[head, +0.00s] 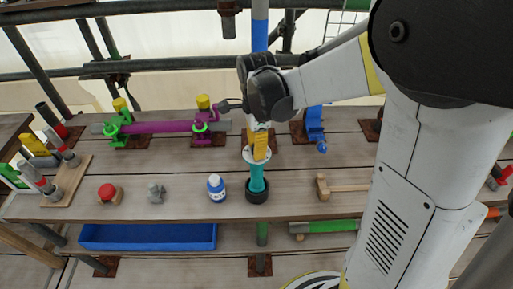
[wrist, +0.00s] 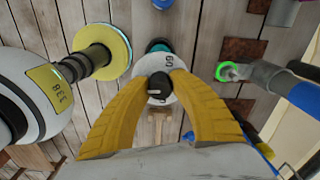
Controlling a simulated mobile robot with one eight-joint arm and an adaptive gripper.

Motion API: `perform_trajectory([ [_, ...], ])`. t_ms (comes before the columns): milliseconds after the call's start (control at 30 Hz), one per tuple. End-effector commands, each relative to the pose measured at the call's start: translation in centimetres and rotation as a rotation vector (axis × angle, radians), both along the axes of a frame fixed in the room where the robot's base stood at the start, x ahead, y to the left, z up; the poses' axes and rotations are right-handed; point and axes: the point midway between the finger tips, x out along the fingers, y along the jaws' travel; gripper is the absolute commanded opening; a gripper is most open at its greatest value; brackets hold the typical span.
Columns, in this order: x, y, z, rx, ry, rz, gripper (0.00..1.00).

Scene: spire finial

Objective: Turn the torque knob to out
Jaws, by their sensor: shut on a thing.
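A teal post (head: 257,178) stands upright on a round black base (head: 257,196) at the middle of the wooden bench. A white disc (head: 247,153) sits on top of it. In the wrist view the white disc (wrist: 153,64) carries the marking "60". A black knob (wrist: 160,86) with a light mark rises from the disc's middle. My gripper (head: 260,150) comes down from above, and its yellow fingers (wrist: 160,88) are shut on the knob from both sides. The knob is hidden by the fingers in the head view. Which setting its mark points to cannot be read.
A white-and-blue bottle (head: 216,188) stands close left of the post. A wooden mallet (head: 340,188) lies to the right. A purple tube (head: 160,127) in green clamps lies behind, left. A blue tray (head: 148,237) is below the bench. Bare planks lie between these things.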

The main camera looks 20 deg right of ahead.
Motion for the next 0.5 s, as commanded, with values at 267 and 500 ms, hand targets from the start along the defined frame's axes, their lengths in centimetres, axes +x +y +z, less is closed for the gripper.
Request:
perform_trajectory([
  [267, 0.0, 0.03, -0.02, 0.001, 0.0, -0.082, 0.0],
  [500, 0.0, 0.03, -0.02, 0.001, 0.0, -0.097, 0.0],
])
